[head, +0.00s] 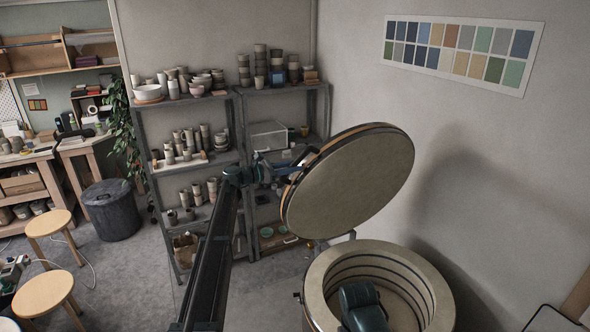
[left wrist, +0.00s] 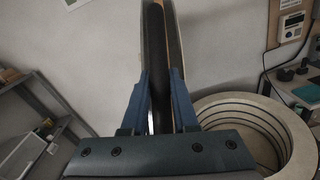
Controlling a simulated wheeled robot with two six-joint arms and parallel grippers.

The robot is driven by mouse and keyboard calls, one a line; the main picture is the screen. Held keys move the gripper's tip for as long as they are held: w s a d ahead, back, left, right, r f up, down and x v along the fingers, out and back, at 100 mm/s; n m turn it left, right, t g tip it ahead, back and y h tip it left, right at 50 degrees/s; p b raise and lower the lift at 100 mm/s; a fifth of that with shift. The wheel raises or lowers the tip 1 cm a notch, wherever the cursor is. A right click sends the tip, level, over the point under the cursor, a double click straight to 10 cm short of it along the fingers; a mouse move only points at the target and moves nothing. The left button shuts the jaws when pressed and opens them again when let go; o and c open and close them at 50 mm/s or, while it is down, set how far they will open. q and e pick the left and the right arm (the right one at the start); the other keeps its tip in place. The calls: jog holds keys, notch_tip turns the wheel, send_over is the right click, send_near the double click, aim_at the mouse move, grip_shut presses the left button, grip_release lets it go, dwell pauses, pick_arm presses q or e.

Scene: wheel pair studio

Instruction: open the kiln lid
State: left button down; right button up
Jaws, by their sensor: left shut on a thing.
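The round kiln lid (head: 350,185) is raised and steeply tilted above the kiln (head: 318,275), its pale underside facing my head camera. The kiln's round opening is uncovered, with grooved rings inside. My left gripper (head: 286,174) is at the lid's left edge. In the left wrist view my left gripper (left wrist: 160,95) is shut on a dark upright bar, the lid handle (left wrist: 158,60), with the lid seen edge-on behind it. The kiln rim (left wrist: 297,125) shows at the right there. My right gripper is not seen; a dark teal part of mine covers some of the kiln opening.
Metal shelves (head: 238,130) with pots stand behind my left arm. A dark bin (head: 110,210) and wooden stools (head: 45,290) stand at the left. Grey floor between them and the shelves is mostly clear.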

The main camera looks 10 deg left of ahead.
pick_arm(q)
jog(key=shift+w+a, duration=0.15)
jog(key=shift+a, duration=0.05)
jog(key=c, duration=0.7)
grip_release()
jog(key=v, duration=1.3)
jog(key=shift+s+a+r, duration=0.1)
jog(key=shift+s+a, duration=0.15)
jog(key=shift+a, duration=0.05)
